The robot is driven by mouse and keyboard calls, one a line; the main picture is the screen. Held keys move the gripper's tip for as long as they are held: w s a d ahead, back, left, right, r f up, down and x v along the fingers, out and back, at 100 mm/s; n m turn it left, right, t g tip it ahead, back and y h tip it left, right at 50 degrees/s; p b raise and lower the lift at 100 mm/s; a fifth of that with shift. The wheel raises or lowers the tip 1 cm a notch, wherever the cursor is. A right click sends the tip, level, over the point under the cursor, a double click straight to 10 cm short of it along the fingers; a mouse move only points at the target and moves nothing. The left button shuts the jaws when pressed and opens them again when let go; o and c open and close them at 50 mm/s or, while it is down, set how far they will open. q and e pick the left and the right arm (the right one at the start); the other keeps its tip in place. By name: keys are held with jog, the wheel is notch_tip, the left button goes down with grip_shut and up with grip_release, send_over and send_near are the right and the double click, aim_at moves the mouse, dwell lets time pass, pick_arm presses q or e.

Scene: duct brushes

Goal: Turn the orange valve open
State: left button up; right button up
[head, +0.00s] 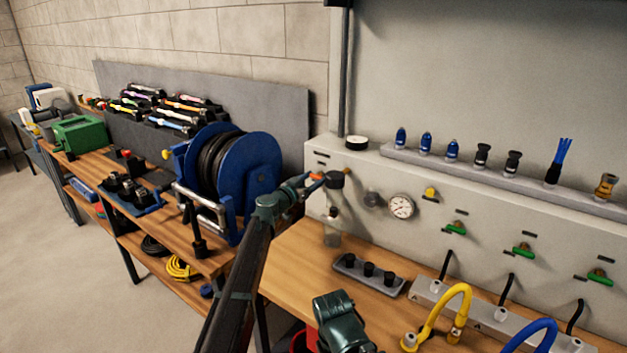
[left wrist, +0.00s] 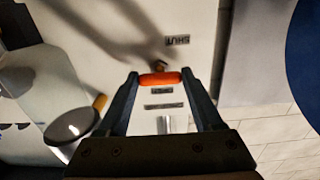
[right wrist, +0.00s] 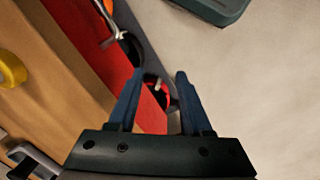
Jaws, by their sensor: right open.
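The orange valve handle (left wrist: 160,79) is a short bar at the upper left of the pale panel; a bit of it shows in the head view (head: 316,176). My left gripper (left wrist: 160,76) is at the handle, its fingers spread wide with the bar lying across the gap between the fingertips. I cannot tell whether they touch it. A label reading SHUT (left wrist: 177,41) is on the panel near the handle. My right gripper (right wrist: 158,75) is open and empty, in the right wrist view.
A dark-topped clear cylinder (head: 332,230) stands close right of my left gripper. A pressure gauge (head: 401,206) and several green valves (head: 523,250) are on the panel. A blue hose reel (head: 247,170) stands left. Yellow (head: 455,295) and blue hoses lie at front right.

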pick_arm(q)
jog(key=c, duration=0.7)
jog(key=shift+n, duration=0.4)
jog(key=n, duration=0.3)
jog(key=shift+n, duration=0.4)
jog(key=n, duration=0.4)
jog(key=shift+n, duration=0.3)
jog(key=n, duration=0.4)
jog(key=shift+n, duration=2.5)
